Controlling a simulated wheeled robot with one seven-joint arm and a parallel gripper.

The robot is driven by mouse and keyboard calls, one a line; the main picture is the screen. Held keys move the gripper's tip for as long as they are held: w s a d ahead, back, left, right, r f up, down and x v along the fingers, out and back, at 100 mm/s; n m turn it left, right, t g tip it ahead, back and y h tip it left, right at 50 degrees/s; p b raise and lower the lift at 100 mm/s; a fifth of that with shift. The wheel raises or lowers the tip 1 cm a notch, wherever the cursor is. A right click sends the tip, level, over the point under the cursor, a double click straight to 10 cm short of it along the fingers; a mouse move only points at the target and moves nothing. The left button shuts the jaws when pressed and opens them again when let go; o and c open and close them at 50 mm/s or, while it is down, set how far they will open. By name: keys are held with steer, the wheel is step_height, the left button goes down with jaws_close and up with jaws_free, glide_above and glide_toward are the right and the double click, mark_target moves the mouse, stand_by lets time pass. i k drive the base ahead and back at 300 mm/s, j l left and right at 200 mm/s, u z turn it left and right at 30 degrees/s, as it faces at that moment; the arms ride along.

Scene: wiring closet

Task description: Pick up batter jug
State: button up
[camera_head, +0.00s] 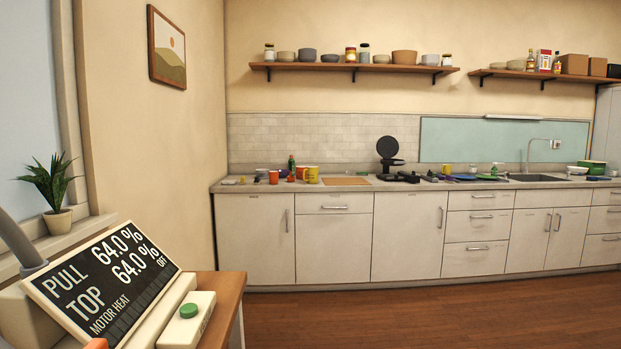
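No vessel can be told for certain as the batter jug at this distance. A yellow jug-like or cup-like vessel (312,175) stands upright on the left part of the long counter (250,188) along the far wall. An orange cup (301,172) and a red cup (273,177) stand just left of it. A black appliance with its round lid raised (388,148), like a waffle maker, stands to their right. My gripper is not in view, and all these things are far across the room.
A wooden board (346,181) lies on the counter. A sink (536,178) is at the right. Near at lower left, a display panel (103,285) reading PULL 64.0%, TOP 64.0%, MOTOR HEAT OFF and a green-button box (187,318) fill the corner. The wooden floor (420,320) is clear.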

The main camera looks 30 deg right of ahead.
mark_target(312, 172)
steer(key=i+l+z, duration=0.3)
steer(key=i, duration=0.25)
steer(key=i+l+z, duration=0.25)
steer(key=i+l, duration=0.15)
steer(key=i, duration=0.2)
steer(key=i+l+z, duration=0.3)
steer(key=i, duration=0.3)
steer(key=i+j+z, duration=0.1)
steer(key=i+z, duration=0.15)
steer(key=i, duration=2.3)
steer(key=i+u, duration=0.2)
steer(key=i, duration=0.25)
steer(key=i+l+u, duration=0.2)
steer(key=i, duration=0.2)
steer(key=i+l+u, duration=0.2)
steer(key=i, duration=0.25)
steer(key=i+l+u, duration=0.2)
steer(key=i, duration=0.2)
